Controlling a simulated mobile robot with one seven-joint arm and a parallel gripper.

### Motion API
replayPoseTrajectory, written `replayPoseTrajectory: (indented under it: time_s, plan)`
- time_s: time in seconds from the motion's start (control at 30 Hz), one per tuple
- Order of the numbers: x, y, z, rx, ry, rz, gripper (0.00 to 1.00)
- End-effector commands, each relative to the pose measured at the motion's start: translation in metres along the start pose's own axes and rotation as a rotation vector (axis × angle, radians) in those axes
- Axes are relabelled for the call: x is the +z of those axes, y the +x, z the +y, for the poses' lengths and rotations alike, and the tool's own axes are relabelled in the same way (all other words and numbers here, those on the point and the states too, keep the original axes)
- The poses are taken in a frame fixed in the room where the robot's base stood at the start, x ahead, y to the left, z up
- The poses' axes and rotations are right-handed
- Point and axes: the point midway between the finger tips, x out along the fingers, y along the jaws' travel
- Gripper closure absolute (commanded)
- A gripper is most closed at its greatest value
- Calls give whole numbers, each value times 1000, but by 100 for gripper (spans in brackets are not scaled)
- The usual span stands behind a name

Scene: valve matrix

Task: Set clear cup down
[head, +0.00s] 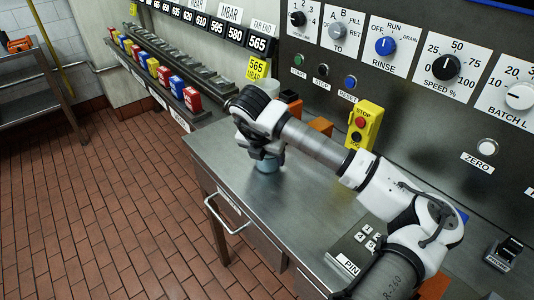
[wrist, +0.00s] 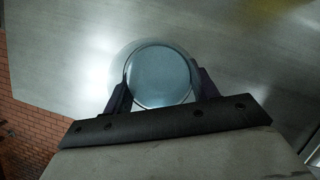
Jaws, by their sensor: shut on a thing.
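The clear cup (wrist: 160,75) is a round, bluish, see-through vessel seen from above between my two fingers in the wrist view. My gripper (wrist: 162,88) is shut on it, with one dark finger on each side. In the head view the cup (head: 267,165) shows below my gripper (head: 262,155), at or just above the steel worktop (head: 235,165) near its far left part. I cannot tell whether its base touches the top. My wrist and arm hide the cup's upper part and the fingers in the head view.
A yellow stop box (head: 365,125) stands at the back of the worktop, with orange blocks (head: 320,126) left of it. A control panel (head: 420,100) rises behind. The worktop's middle is clear.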

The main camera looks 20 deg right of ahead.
Motion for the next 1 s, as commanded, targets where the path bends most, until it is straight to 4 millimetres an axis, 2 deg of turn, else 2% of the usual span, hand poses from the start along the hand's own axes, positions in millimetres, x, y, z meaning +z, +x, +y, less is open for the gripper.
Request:
replayPoseTrajectory:
  time_s: [0.2, 0.23, 0.4, 0.8, 0.87, 1.0]
  plan:
    - [-1, 4, 0, 0, 0, -1, 73]
    - [-1, 3, 0, 0, 0, 0, 39]
    - [-1, 2, 0, 0, 0, 0, 20]
    - [1, -4, 0, 0, 0, -1, 20]
    - [0, -12, 0, 1, -1, -3, 20]
    - [0, -41, 0, 0, 0, -5, 20]
